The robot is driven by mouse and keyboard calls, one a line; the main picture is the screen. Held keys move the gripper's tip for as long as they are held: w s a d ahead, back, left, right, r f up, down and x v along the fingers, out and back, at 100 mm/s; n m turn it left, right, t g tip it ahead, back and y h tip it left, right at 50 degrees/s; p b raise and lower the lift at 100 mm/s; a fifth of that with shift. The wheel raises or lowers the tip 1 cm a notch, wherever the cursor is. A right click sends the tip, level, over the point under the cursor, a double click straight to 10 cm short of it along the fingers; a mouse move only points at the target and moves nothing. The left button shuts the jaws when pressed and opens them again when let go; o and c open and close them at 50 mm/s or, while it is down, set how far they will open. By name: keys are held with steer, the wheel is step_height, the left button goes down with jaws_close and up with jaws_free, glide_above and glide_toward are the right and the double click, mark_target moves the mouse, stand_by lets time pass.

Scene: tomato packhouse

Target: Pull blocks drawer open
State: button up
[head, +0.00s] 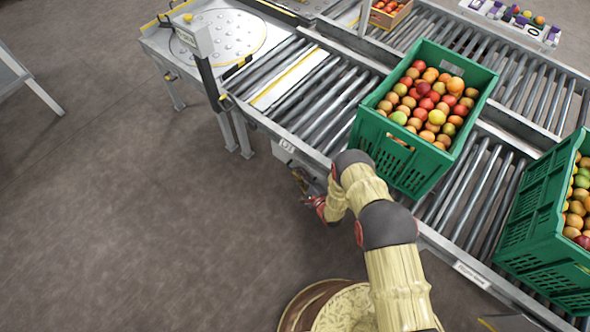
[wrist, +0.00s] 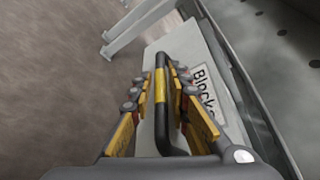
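The blocks drawer shows in the wrist view as a pale grey front (wrist: 213,68) with a "Blocks" label (wrist: 204,93) on it. Its black bar handle (wrist: 160,115) has a yellow band in the middle. My gripper (wrist: 161,72) has one finger on each side of this handle, close to it. I cannot tell whether the fingers touch the bar. In the head view my gripper (head: 312,197) is low beside the conveyor, partly hidden by my arm. I cannot tell whether the drawer is fully shut.
A roller conveyor (head: 318,103) runs above the drawer. A green crate of tomatoes (head: 399,163) stands on it, close to my arm, with another green crate (head: 533,225) at the right. Grey metal legs (wrist: 140,30) lie beyond the drawer. The floor (head: 150,210) at left is clear.

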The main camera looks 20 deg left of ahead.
steer(key=c, duration=0.3)
jaws_close()
stand_by(0.5)
